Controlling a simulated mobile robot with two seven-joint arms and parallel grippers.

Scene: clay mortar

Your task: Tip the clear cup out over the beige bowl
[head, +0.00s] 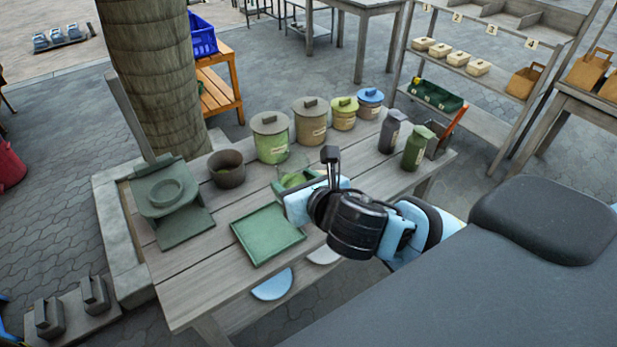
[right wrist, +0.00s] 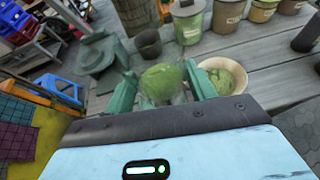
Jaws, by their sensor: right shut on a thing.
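My right gripper (head: 297,182) is above the table (head: 205,280), its green fingers shut on the clear cup (head: 291,165). In the right wrist view the cup (right wrist: 162,88) is between the fingers and holds something green. I cannot tell whether the cup is tilted. The beige bowl (right wrist: 226,76) stands on the table just right of the gripper in that view, with pale green matter inside. In the head view the bowl is hidden behind my right gripper and arm. My left gripper is not in view.
A green square tray (head: 268,234) lies left of the gripper. A brown pot (head: 227,169) and a green stand (head: 170,200) are farther left. Several lidded canisters (head: 271,137) line the back. Two dark bottles (head: 415,150) stand right. The table's front-left part is clear.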

